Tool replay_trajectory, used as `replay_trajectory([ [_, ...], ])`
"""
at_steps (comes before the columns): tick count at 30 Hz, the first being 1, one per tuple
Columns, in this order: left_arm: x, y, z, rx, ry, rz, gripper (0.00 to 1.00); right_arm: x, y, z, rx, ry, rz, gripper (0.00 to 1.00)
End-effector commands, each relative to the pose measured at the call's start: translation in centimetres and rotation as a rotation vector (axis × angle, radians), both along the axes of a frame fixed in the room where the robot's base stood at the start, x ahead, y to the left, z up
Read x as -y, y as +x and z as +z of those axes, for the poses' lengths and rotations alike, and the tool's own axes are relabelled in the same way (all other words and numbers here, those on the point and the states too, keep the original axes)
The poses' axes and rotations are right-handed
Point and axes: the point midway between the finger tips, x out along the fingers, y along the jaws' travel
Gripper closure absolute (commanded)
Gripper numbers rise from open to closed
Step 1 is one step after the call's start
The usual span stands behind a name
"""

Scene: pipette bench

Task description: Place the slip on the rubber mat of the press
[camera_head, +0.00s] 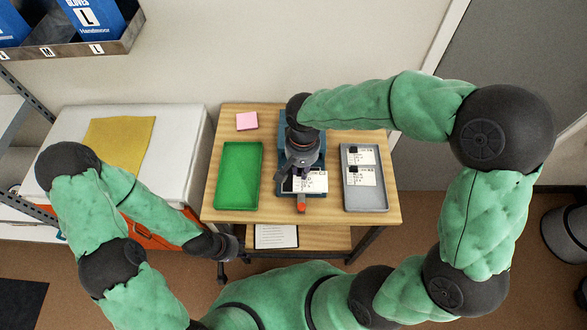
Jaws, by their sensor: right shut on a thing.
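The press (283,130) is a dark blue device in the middle of the wooden table, with a red-orange tip (301,208) at its front. My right gripper (293,180) is over the press, shut on a white printed slip (315,182) with a dark square on it. The slip appears over the front part of the press; whether it touches the rubber mat I cannot tell. The mat is hidden by the slip and my gripper. My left gripper (223,266) hangs by the table's front left corner, away from the press; its fingers are too small to read.
A green tray (221,176) lies left of the press and looks empty. A grey tray (366,203) on the right holds white slips (360,155). A pink notepad (247,121) lies at the back left. A white cabinet with a yellow cloth (120,142) stands left.

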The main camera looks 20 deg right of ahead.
Motion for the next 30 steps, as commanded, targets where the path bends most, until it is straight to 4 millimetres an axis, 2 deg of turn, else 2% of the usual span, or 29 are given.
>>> replay_trajectory([
  [2, 0.0, 0.0, -0.6, 0.000, 0.000, 0.000, 0.60, -0.1, 1.6, -1.0, -0.001, -0.001, -0.001, 0.99],
  [6, 0.0, 0.0, -1.5, 0.000, 0.000, 0.000, 0.60, -0.3, 3.4, -3.6, -0.002, -0.001, 0.000, 0.99],
  [11, 0.0, 0.0, -2.0, 0.001, 0.000, 0.000, 0.60, -0.4, 4.9, -5.2, -0.001, -0.001, -0.001, 0.99],
  [19, 0.0, 0.0, -2.4, 0.001, 0.000, 0.000, 0.60, -0.5, 6.0, -6.4, -0.001, 0.000, -0.001, 0.99],
  [25, 0.0, 0.0, -3.3, 0.001, 0.000, 0.000, 0.60, -0.6, 6.1, -9.3, -0.002, 0.000, 0.000, 0.99],
  [30, 0.0, 0.0, -3.3, 0.001, 0.000, 0.000, 0.60, -0.6, 6.1, -9.5, 0.000, 0.000, -0.001, 1.00],
])
